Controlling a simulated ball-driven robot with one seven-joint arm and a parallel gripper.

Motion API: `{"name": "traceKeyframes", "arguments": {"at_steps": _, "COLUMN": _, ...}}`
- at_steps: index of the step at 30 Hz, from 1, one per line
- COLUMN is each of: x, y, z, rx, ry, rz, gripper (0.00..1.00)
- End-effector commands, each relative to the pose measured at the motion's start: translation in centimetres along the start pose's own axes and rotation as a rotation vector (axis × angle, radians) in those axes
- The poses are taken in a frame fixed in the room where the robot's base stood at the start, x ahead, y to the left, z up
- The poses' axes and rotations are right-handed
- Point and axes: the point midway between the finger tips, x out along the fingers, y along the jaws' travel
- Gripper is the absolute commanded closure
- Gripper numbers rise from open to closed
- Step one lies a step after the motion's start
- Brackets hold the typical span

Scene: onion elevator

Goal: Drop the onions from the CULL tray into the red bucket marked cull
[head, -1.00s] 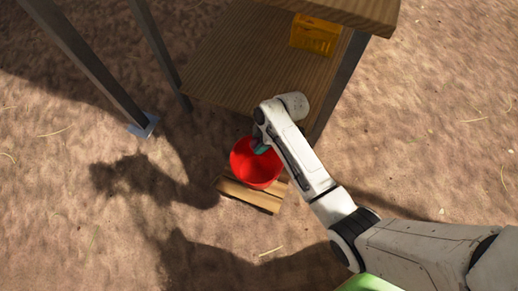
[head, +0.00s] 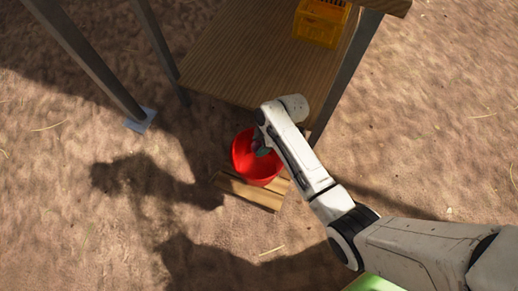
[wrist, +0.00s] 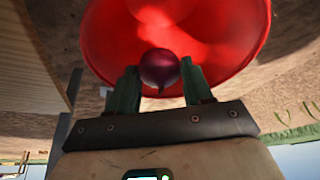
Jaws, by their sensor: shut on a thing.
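The red bucket (head: 258,170) stands on wooden slats on the ground, below the edge of a wooden table. In the wrist view the bucket (wrist: 245,35) opens widely just beyond my fingers. My gripper (wrist: 160,85) is shut on a dark purple-red onion (wrist: 160,67), held between its two green fingers in front of the bucket's mouth. In the head view my gripper (head: 262,152) is over the bucket, partly hidden by my arm. The CULL tray and the bucket's marking cannot be made out.
A wooden shelf (head: 245,60) lies above and behind the bucket, with a yellow crate (head: 320,24) on it. Metal posts (head: 85,60) stand at the left. The wooden slats (head: 245,190) lie under the bucket. Bare ground surrounds them.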

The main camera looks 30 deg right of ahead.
Motion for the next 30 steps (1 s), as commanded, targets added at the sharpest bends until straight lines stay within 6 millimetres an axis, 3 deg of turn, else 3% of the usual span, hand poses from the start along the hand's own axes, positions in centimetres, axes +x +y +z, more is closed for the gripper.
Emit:
{"name": "traceKeyframes", "arguments": {"at_steps": 5, "x": -0.1, "y": 0.0, "z": 0.0, "rx": 0.0, "ry": 0.0, "rz": 0.0, "gripper": 0.8}}
{"name": "traceKeyframes", "arguments": {"at_steps": 6, "x": -0.1, "y": 0.0, "z": 0.0, "rx": 0.0, "ry": 0.0, "rz": 0.0, "gripper": 0.48}}
{"name": "traceKeyframes", "arguments": {"at_steps": 15, "x": -0.1, "y": 0.0, "z": 0.0, "rx": 0.0, "ry": 0.0, "rz": 0.0, "gripper": 0.2}}
{"name": "traceKeyframes", "arguments": {"at_steps": 23, "x": -0.2, "y": 0.0, "z": 0.0, "rx": 0.0, "ry": 0.0, "rz": 0.0, "gripper": 0.2}}
{"name": "traceKeyframes", "arguments": {"at_steps": 30, "x": -3.5, "y": 0.0, "z": -0.2, "rx": 0.002, "ry": 0.0, "rz": 0.002, "gripper": 0.2}}
